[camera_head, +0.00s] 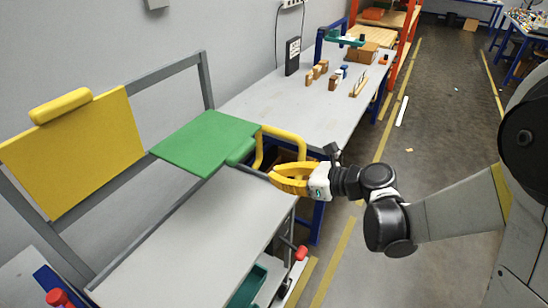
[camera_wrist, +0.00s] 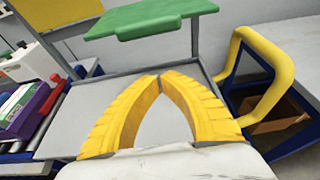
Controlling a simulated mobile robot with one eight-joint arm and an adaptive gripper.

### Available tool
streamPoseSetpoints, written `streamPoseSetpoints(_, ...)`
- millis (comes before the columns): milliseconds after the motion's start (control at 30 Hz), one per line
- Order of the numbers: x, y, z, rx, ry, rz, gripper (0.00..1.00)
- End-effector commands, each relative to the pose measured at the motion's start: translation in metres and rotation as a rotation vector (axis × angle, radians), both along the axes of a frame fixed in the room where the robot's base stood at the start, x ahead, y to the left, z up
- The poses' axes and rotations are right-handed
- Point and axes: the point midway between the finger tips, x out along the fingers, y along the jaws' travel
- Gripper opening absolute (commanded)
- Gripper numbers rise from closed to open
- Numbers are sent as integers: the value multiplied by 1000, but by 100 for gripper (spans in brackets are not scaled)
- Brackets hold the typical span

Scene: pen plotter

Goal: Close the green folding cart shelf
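The green folding shelf (camera_head: 205,142) sticks out roughly level from the cart's back frame, with a thicker green lip (camera_head: 243,151) along its near right edge. In the wrist view the green shelf (camera_wrist: 150,18) lies ahead of and above the fingertips. My gripper (camera_head: 271,175) has yellow fingers and is to the right of the shelf, near the cart's right end. In the wrist view the tips of my gripper (camera_wrist: 160,76) meet, with nothing between them. It appears apart from the shelf.
A yellow panel (camera_head: 75,150) stands upright on the cart's frame at left. The cart's grey top (camera_head: 185,245) is bare. A yellow cart handle (camera_head: 287,136) stands close beside my gripper. Behind is a workbench (camera_head: 325,115) with small objects. Red knobs (camera_head: 301,253) and a green bin sit low down.

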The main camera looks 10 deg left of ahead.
Motion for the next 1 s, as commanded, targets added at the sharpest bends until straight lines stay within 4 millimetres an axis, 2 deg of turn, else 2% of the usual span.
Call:
streamPoseSetpoints(167,9,24,-11,-1,-1,5,0)
streamPoseSetpoints(500,35,87,-35,-4,-4,4,0)
streamPoseSetpoints(600,34,83,-14,-3,-3,0,0)
streamPoseSetpoints(700,34,83,-2,-3,-3,0,0)
streamPoseSetpoints(1000,34,83,9,-4,-4,1,0)
